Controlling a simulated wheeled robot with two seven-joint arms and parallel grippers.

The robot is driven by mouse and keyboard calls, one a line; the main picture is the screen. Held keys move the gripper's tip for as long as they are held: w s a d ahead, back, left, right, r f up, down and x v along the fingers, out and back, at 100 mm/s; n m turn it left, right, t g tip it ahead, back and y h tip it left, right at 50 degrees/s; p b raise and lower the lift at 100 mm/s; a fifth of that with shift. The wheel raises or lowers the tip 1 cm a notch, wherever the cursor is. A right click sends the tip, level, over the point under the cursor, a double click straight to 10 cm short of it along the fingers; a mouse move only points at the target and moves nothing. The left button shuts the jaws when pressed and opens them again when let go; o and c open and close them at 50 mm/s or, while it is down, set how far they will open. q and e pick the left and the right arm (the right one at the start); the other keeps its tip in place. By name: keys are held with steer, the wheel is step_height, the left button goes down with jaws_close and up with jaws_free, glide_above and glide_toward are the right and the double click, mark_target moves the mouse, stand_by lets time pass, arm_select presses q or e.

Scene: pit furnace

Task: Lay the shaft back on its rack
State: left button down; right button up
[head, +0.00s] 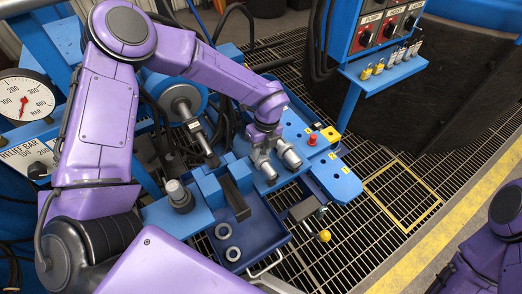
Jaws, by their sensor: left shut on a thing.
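My left gripper (276,160) reaches down over the blue bench (319,170), shut on a silver-grey piece that I take to be the shaft. The gripper hides much of it, so I cannot tell its full length or whether it touches the bench. Just left of it are blue upright blocks (208,187), which may be the rack, with a dark bar (236,199) beside them. My right gripper is out of view; only part of that arm shows at the lower right.
A blue tray (262,243) with two grey rings (228,243) lies below the blocks. A silver-topped dark part (179,195) stands at left. A piston rod (192,122) points toward the bench. A red button (312,140) and a yellow knob (324,236) are near.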

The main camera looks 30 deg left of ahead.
arm_select(q)
steer(key=shift+f+b, duration=0.45)
steer(key=shift+f, duration=0.1)
steer(key=c, duration=0.8)
jaws_free()
steer(key=shift+o, duration=0.2)
step_height(320, 180, up, 10)
steer(key=w, duration=0.1)
steer(key=shift+w+d+r, duration=0.25)
steer(key=shift+w+d, duration=0.05)
